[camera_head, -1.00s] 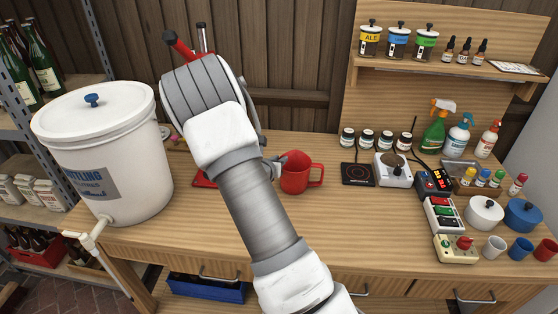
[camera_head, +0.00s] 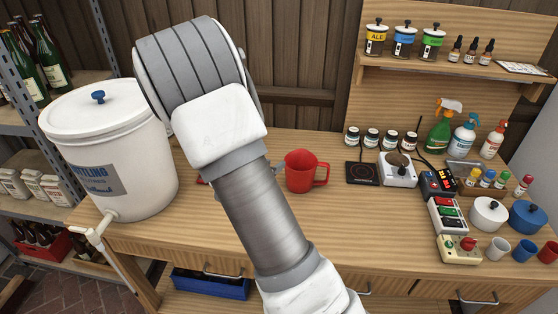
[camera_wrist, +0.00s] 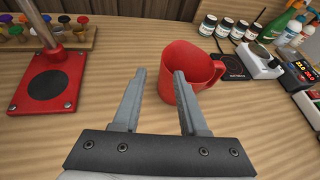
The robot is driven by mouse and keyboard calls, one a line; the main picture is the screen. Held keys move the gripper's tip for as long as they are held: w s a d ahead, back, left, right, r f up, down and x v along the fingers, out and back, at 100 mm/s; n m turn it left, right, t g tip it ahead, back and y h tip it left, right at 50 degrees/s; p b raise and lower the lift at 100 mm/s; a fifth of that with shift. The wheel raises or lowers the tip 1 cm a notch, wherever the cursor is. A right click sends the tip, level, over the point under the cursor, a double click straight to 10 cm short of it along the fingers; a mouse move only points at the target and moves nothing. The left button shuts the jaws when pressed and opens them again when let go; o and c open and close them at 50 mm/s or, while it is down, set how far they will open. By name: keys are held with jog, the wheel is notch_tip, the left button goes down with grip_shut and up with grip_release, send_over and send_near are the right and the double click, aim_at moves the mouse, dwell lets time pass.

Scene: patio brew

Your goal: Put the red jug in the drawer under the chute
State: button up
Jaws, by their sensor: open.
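The red jug (camera_head: 299,173) stands upright on the wooden bench, just right of my arm in the head view, with its handle to the right. In the wrist view the jug (camera_wrist: 188,62) is beyond my gripper (camera_wrist: 160,73), which is open and empty. The right finger overlaps the jug in that picture; I cannot tell whether it touches. The left finger is left of the jug over bare wood. In the head view my arm hides most of the gripper. Drawer fronts with handles (camera_head: 222,273) run along the bench's front edge. I cannot make out a chute.
A red base with a black disc and post (camera_wrist: 45,80) stands left of my gripper. A white lidded bucket (camera_head: 115,155) is at the bench's left. A black hot plate (camera_head: 362,173), a scale (camera_head: 398,172) and bottles stand right of the jug. Bench in front is clear.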

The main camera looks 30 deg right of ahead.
jog(key=s+r+m+g+y, duration=0.1)
jog(key=s+r+m+g, duration=0.4)
jog(key=s+r+m, duration=0.9)
jog(key=s+a+m+y, duration=0.4)
jog(key=s+a+m, duration=0.3)
jog(key=s+m, duration=0.1)
jog(key=shift+s+a+r, duration=0.15)
jog(key=shift+s+r, duration=0.05)
jog(key=shift+r, duration=0.15)
jog(key=s+a+r+m+y, duration=0.1)
jog(key=a, duration=0.2)
jog(key=s+a+r+m+t+y, duration=0.1)
jog(key=a+m+y, duration=0.1)
jog(key=a, duration=0.1)
jog(key=s+a+r+m+t+y, duration=0.1)
jog(key=s+a+y, duration=0.1)
jog(key=a, duration=0.1)
jog(key=shift+s+r+m, duration=0.1)
jog(key=shift+r+m, duration=0.25)
jog(key=shift+m, duration=0.05)
jog(key=shift+o, duration=0.6)
jog(key=shift+s+a+r, duration=0.1)
jog(key=shift+a, duration=0.25)
jog(key=shift+d, duration=0.15)
